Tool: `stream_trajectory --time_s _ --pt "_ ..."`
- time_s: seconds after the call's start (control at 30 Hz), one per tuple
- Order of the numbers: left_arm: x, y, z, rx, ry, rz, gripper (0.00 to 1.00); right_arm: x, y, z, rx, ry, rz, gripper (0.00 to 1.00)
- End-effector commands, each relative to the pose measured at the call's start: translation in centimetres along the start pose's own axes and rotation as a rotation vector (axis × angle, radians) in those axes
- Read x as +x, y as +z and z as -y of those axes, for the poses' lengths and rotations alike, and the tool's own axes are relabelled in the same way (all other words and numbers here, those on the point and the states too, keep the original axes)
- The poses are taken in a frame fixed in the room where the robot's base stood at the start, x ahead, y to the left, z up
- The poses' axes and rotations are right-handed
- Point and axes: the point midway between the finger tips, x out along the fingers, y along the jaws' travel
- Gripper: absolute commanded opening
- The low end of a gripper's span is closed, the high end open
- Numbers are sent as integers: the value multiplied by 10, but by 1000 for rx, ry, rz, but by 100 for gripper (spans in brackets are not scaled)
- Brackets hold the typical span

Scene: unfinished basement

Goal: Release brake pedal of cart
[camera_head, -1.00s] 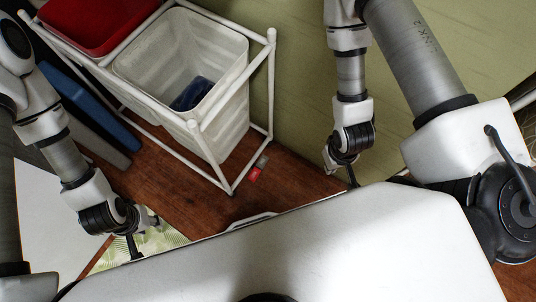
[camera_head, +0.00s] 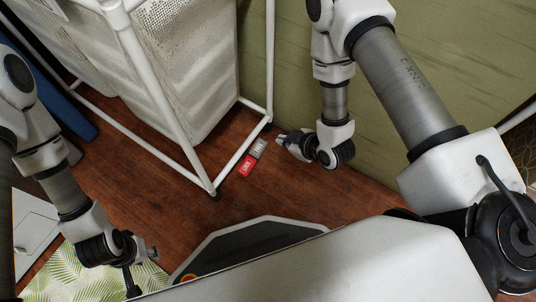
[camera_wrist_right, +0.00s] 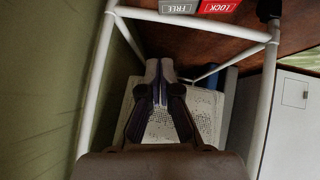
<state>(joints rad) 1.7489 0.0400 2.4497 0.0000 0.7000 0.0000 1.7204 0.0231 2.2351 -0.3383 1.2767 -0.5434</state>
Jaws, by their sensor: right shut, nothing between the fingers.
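The cart (camera_head: 165,92) has a white tubular frame around pale perforated bins. Its brake pedal has a red LOCK part (camera_head: 247,166) and a grey FREE part (camera_head: 258,148), low by the frame's bottom rail. In the right wrist view the LOCK part (camera_wrist_right: 219,6) and FREE part (camera_wrist_right: 178,6) show at the top edge. My right gripper (camera_head: 282,142) is just right of the grey part in the head view, shut and empty; its shut fingers (camera_wrist_right: 161,72) show in the wrist view. I cannot tell whether it touches the pedal. My left gripper (camera_head: 151,254) hangs at lower left, fingers unclear.
A green wall (camera_head: 430,95) runs close behind my right arm. Wooden floor (camera_head: 165,185) is clear in front of the cart. A leaf-patterned mat (camera_head: 65,275) and a white cabinet (camera_head: 35,230) are at lower left. A blue panel (camera_head: 80,125) stands left of the cart.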

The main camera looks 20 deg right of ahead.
Motion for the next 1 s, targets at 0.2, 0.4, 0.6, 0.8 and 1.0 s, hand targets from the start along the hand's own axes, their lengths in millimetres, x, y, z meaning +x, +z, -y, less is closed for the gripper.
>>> stream_trajectory --time_s 0.2,0.4,0.6,0.8,1.0 --pt "2 -1 0 0 0 -2 40 2 -1 0 -11 1 -12 0" --pt "4 0 0 0 0 -1 40 5 0 0 -10 1 -11 0" --pt "22 0 0 0 0 -1 40 34 2 1 -12 2 -13 0" --pt "48 -2 1 -5 0 -4 40 79 3 2 -12 2 -12 0" --pt "76 -3 2 -10 -1 -8 40 118 14 1 -6 3 -9 0"
